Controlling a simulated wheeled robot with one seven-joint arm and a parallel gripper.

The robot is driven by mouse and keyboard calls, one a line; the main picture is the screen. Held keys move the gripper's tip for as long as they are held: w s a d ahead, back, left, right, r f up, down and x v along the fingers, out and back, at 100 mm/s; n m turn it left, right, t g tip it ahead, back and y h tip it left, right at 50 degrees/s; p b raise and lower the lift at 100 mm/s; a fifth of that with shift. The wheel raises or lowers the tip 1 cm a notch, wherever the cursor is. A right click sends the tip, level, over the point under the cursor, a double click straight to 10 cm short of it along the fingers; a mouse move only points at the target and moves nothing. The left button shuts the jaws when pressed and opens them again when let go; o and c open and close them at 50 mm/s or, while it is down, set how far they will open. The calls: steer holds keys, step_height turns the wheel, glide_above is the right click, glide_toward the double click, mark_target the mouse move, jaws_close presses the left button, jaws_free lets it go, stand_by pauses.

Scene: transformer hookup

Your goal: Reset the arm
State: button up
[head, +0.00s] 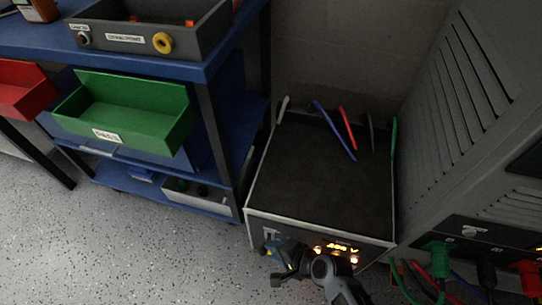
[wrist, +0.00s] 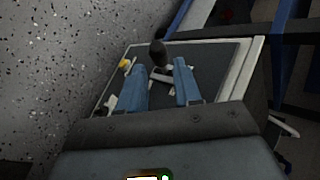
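My gripper (wrist: 160,78) shows in the wrist view with its two blue fingers apart and nothing between their tips. Ahead of them is a dark panel with a light frame, carrying a black round knob (wrist: 157,52) just beyond the fingertips. I cannot tell whether the fingers touch anything.
A grey vented cabinet (head: 470,110) with coloured plugs and cables stands close on the right. A blue shelf unit (head: 225,60) with a green bin (head: 125,125), a red bin (head: 22,92) and a grey tray (head: 200,38) stands left. Speckled floor (head: 130,250) is clear at lower left.

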steer(key=s+d+r+n+t+h, duration=0.35)
steer(key=s+d, duration=0.55)
steer(key=s, duration=0.3)
steer(key=s+d+r+n+t+h, duration=0.1)
steer(key=s+d+r, duration=0.25)
steer(key=r, duration=0.25)
steer(key=s+d+r+n+t+h, duration=0.1)
steer(key=s+d+r+n, duration=0.15)
steer(key=s+r, duration=0.3)
steer(key=s+d+r+n+t+p, duration=0.1)
steer(key=r+p, duration=0.3)
steer(key=r, duration=0.8)
steer(key=s+d+r+n+t+p, duration=0.1)
steer(key=s+r+p, duration=0.2)
steer(key=r, duration=0.8)
steer(key=s+r+n+t+h+p, duration=0.1)
steer(key=r+p, duration=0.5)
steer(key=r, duration=0.6)
steer(key=shift+s+d+r+n, duration=0.35)
steer(key=shift+s+d+n, duration=0.05)
steer(key=shift+s+n, duration=0.25)
steer(key=shift+t, duration=0.25)
